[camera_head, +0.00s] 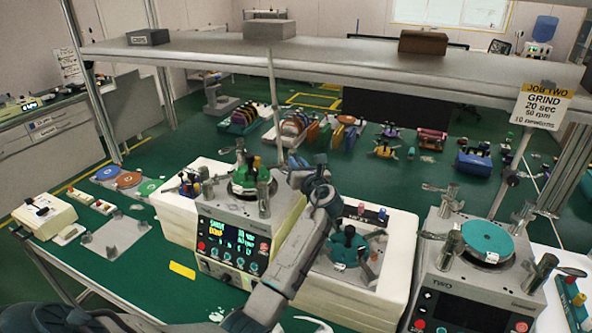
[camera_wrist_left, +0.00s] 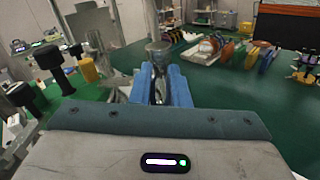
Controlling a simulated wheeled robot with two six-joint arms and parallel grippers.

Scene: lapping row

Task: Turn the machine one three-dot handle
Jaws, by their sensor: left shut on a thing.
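Machine one (camera_head: 236,238) is the grey lapping unit with a lit panel, left of centre in the head view. On its top are a green piece (camera_head: 245,178) and metal posts with handles, one at the front (camera_head: 264,199) and one at the back (camera_head: 240,150). My left gripper (camera_head: 296,176) reaches over the machine's right back side. In the left wrist view, my gripper's blue fingers (camera_wrist_left: 160,88) are shut on a metal handle (camera_wrist_left: 159,52) with a rounded top. The dots on the handles are too small to tell. My right gripper is not in view.
Machine two (camera_head: 470,270) stands at the right with a teal disc on top. A white unit (camera_head: 392,262) with a teal-topped part lies between the machines. A shelf (camera_head: 330,62) spans above the bench. Plates and coloured discs (camera_head: 128,180) lie at the left.

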